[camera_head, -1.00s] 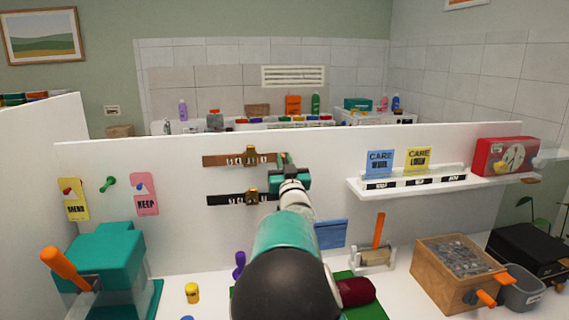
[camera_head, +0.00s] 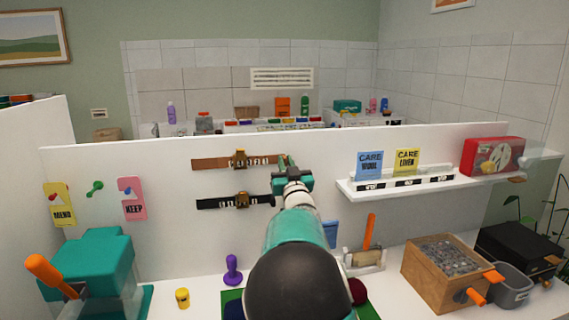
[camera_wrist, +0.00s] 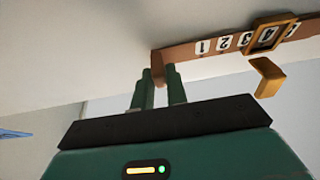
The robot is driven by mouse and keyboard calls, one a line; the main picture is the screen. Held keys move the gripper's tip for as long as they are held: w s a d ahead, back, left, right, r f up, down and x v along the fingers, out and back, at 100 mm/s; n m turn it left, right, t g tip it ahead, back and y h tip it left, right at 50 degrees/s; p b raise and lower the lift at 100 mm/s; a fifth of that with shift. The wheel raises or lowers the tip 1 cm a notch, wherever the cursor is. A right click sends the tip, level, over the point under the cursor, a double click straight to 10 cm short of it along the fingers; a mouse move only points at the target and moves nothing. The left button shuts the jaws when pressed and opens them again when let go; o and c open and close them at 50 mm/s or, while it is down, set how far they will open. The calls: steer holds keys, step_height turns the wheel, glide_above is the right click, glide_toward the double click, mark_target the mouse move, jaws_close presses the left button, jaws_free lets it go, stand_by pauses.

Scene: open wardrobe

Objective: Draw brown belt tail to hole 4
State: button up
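The brown belt (camera_head: 215,163) lies flat and level on the white upright panel, with a gold buckle (camera_head: 239,161) around it. In the wrist view the brown belt (camera_wrist: 200,48) carries white number tags, with 1 nearest the tail end. The gold buckle (camera_wrist: 268,37) frames a tag that looks like 4. My gripper (camera_head: 288,170) is at the belt's right end. My arm covers part of the panel below.
A black belt (camera_head: 215,203) with its own gold buckle (camera_head: 241,200) hangs just below. A white shelf (camera_head: 390,188) with two care cards juts out to the right. A purple knobbed object (camera_head: 232,270) and a wooden box (camera_head: 435,283) stand on the counter.

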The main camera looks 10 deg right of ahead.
steer(key=o, duration=0.3)
steer(key=shift+w+a+f, duration=0.1)
steer(key=shift+w+f, duration=0.25)
steer(key=shift+f, duration=0.25)
steer(key=shift+o, duration=0.2)
steer(key=shift+s+r, duration=0.45)
steer(key=shift+w+f, duration=0.15)
steer(key=shift+w, duration=0.1)
steer(key=v, duration=1.4)
steer(key=shift+s+r, duration=0.15)
steer(key=shift+r, duration=0.05)
steer(key=shift+s, duration=0.15)
